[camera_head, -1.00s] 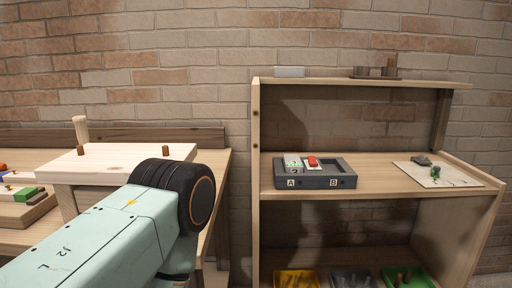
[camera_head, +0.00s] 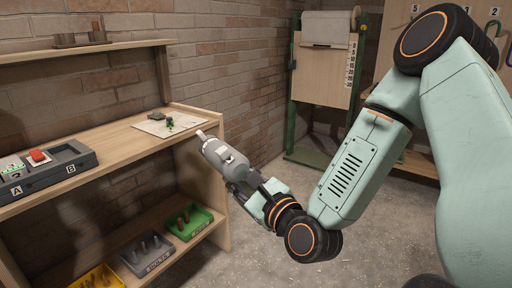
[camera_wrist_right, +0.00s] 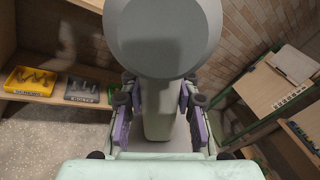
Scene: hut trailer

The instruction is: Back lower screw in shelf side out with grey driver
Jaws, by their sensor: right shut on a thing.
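My right gripper (camera_head: 238,178) is shut on the grey driver (camera_head: 225,155), whose tip points up and left near the top front corner of the shelf's right side panel (camera_head: 207,188). I cannot tell whether the tip touches the panel. In the right wrist view the driver (camera_wrist_right: 163,38) fills the upper middle, between the purple-edged fingers of the gripper (camera_wrist_right: 160,115). No screw can be made out on the side panel. My left gripper is not in view.
The shelf board (camera_head: 115,140) holds a grey tray marked A and B (camera_head: 50,172) and a paper sheet (camera_head: 155,127). Green (camera_head: 190,222), grey (camera_head: 147,255) and yellow (camera_head: 97,278) bins sit below. A green-framed stand (camera_head: 325,70) is behind; open floor lies right of the shelf.

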